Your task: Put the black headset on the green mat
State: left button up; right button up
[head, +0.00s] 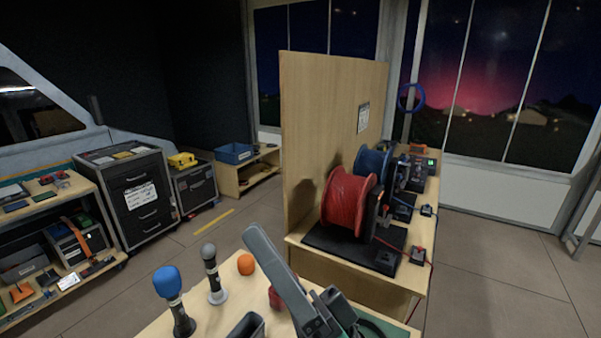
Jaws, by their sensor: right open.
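The green mat (378,328) shows as a small green patch on the near table, at the bottom edge of the head view, partly covered by my right gripper. I cannot make out the black headset; it is either out of the picture or hidden behind the gripper. My right gripper (301,283) is open over the near table, its long grey finger pointing up and left. My left gripper is not in view.
On the near table (211,325) stand a microphone with a blue cover (168,285), a grey-headed microphone (211,272), an orange ball-like cover (245,264) and a dark open holder (247,328). Behind, red (347,202) and blue (372,172) cable reels stand by a wooden panel (315,130).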

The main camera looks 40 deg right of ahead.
jog(key=s+r+n+h, duration=0.2)
jog(key=r+n+h, duration=0.1)
jog(key=r, duration=0.3)
jog(key=s+d+r+n+h, duration=0.1)
jog(key=s+r+n+h, duration=0.1)
jog(key=r+n, duration=0.3)
jog(key=shift+d+r+t+h, duration=0.25)
jog(key=shift+r+t+h, duration=0.15)
jog(key=shift+r, duration=0.55)
jog(key=shift+y, duration=0.3)
